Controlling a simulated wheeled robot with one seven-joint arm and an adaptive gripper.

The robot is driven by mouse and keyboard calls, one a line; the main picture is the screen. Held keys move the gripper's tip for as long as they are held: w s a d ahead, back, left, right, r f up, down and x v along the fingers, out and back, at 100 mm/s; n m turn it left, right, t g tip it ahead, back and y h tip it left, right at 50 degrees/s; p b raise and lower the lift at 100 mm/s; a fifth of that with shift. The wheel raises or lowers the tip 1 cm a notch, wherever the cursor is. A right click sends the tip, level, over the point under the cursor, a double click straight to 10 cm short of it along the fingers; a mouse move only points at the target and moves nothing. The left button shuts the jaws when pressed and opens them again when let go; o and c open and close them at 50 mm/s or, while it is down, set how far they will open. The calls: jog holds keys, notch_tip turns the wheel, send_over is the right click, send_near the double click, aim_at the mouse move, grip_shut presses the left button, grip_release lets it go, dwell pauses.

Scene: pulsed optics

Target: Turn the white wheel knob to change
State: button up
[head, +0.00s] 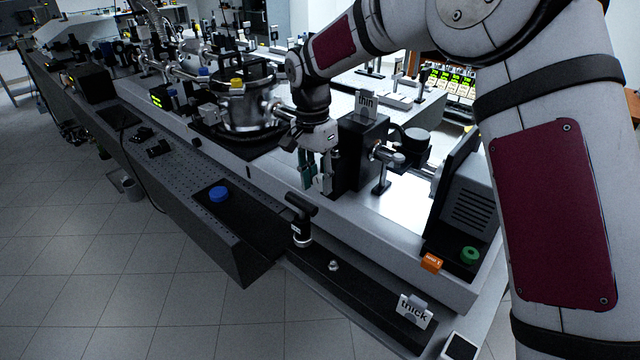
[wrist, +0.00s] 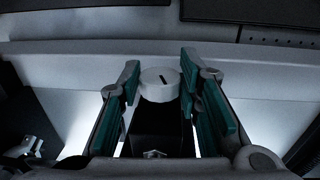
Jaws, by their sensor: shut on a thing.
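The white wheel knob (wrist: 160,84) is a round white disc with a black line across its face. In the wrist view it sits between the two teal finger pads of my gripper (wrist: 160,95), which is shut on it. The black line points roughly along the view's vertical, slightly tilted. A black block (wrist: 155,130) lies just below the knob in that view. In the head view my gripper (head: 316,178) is beside a black box (head: 358,150), and the knob is not clearly visible there. A card reading "thin" (head: 366,103) stands on top of that box.
A card reading "thick" (head: 414,310) stands at the front right. A black handle-like part (head: 300,218) rises just in front of my gripper. A metal chamber (head: 245,108) stands to the left, and a dark unit with a green knob (head: 469,254) to the right. Open floor lies at left.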

jog(key=b, duration=0.1)
jog(key=g+h+b, duration=0.1)
jog(key=h+b, duration=0.1)
jog(key=shift+w+a+f+g, duration=0.25)
jog(key=shift+w+f+g, duration=0.05)
jog(key=shift+w, duration=0.05)
jog(key=g+h+b, duration=0.2)
jog(key=b, duration=0.1)
jog(key=shift+r+h+b, duration=0.1)
jog(key=shift+h+b, duration=0.2)
jog(key=shift+h, duration=0.1)
jog(key=shift+s, duration=0.1)
jog(key=o, duration=1.1)
jog(key=shift+o, duration=0.2)
jog(key=shift+r, duration=0.1)
